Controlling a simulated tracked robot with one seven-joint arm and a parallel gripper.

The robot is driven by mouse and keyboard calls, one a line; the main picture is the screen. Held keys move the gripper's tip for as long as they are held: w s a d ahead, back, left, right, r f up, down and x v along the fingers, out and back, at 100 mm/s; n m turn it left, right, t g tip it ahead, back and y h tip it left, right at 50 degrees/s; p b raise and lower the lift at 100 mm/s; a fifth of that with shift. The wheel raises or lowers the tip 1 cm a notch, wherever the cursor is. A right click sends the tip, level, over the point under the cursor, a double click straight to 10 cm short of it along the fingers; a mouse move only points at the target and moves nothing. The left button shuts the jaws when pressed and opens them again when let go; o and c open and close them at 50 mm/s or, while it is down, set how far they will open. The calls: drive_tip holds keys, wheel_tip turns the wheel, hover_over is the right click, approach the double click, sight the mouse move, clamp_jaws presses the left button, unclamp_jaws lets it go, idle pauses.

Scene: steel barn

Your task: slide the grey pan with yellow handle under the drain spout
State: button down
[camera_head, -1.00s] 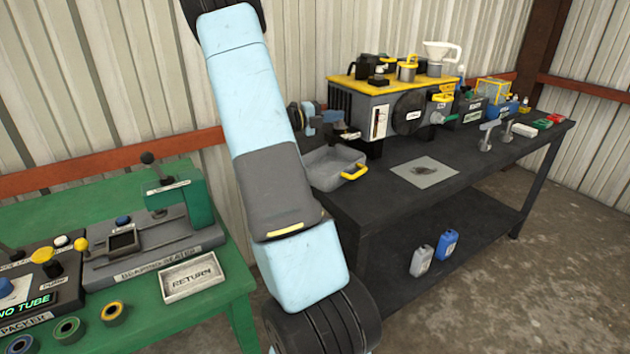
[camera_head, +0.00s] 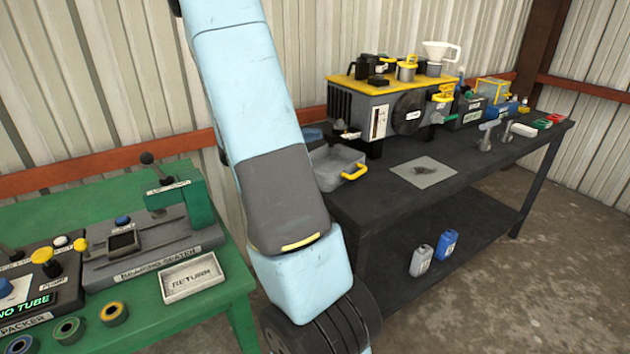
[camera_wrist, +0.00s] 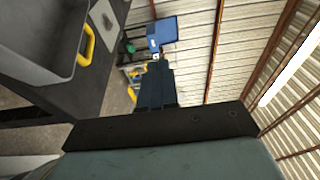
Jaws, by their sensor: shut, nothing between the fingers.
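The grey pan (camera_head: 333,168) with its yellow handle (camera_head: 354,173) sits at the left end of the dark bench, partly hidden by my arm. It also shows at the upper left of the wrist view (camera_wrist: 40,42), its handle facing the gripper's side. A small grey part that looks like the drain spout (camera_head: 349,135) sticks out low on the machine's left front, behind the pan. My gripper (camera_wrist: 158,62) is shut and empty, apart from the pan in the wrist view. In the head view it is mostly hidden behind my arm, left of the machine.
The machine (camera_head: 390,110) with a yellow top stands behind the pan and carries cans and a funnel. A grey plate with a dark stain (camera_head: 423,172) lies right of the pan. The green bench (camera_head: 130,275) is at left. The front of the dark bench is clear.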

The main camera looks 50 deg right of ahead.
approach(323, 179)
drive_tip(key=x, duration=0.2)
drive_tip(key=s+x, duration=0.1)
drive_tip(key=x, duration=0.2)
drive_tip(key=shift+s+r, duration=0.1)
drive_tip(key=shift+d, duration=0.2)
drive_tip(key=shift+w+d, duration=0.2)
drive_tip(key=shift+d, duration=0.1)
drive_tip(key=shift+w, duration=0.1)
